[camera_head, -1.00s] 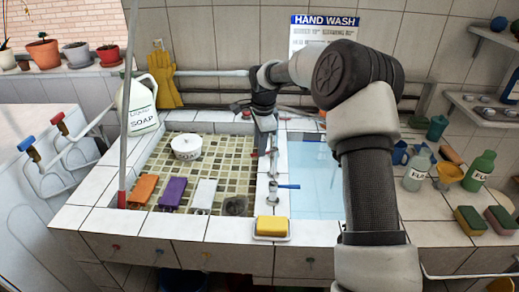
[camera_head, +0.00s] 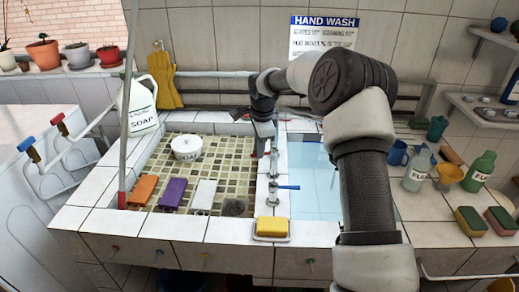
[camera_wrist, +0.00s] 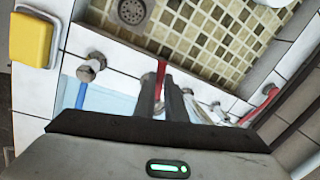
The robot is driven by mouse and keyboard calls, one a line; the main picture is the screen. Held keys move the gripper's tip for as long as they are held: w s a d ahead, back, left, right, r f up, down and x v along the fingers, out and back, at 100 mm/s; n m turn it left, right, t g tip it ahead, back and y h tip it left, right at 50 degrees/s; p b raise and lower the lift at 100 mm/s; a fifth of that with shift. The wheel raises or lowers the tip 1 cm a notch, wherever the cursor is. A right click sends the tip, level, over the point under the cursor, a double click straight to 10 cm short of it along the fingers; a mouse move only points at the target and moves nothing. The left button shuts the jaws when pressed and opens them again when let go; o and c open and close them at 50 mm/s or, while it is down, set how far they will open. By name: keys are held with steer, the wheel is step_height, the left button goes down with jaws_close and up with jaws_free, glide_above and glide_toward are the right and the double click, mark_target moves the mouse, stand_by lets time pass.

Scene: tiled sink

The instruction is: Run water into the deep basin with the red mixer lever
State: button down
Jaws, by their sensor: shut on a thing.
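The red lever (camera_wrist: 160,76) shows in the wrist view at the tips of my gripper (camera_wrist: 161,92), with the dark fingers close together on it. In the head view my gripper (camera_head: 267,150) points down at the tiled divider between the basins; the lever there is mostly hidden. A blue lever (camera_head: 288,187) on a metal fitting stands nearer the front of the divider and also shows in the wrist view (camera_wrist: 81,95). The right basin (camera_head: 312,190) looks smooth and light blue, partly hidden by my arm. No water stream is visible.
A yellow sponge (camera_head: 271,226) lies at the divider's front. A soap jug (camera_head: 143,107) stands at back left. Bottles (camera_head: 480,170) and sponges crowd the right counter.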

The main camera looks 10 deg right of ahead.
steer(key=w+m, duration=0.1)
steer(key=m, duration=0.1)
steer(key=shift+w+a+m, duration=0.15)
steer(key=shift+m, duration=0.15)
steer(key=shift+w+m+h, duration=0.3)
steer(key=shift+m, duration=0.3)
steer(key=c, duration=1.8)
jaws_free()
steer(key=shift+r, duration=0.1)
steer(key=s+r+p, duration=0.1)
steer(key=s+r, duration=0.2)
steer(key=r, duration=1.4)
steer(key=shift+s+a, duration=0.2)
steer(key=shift+a, duration=0.05)
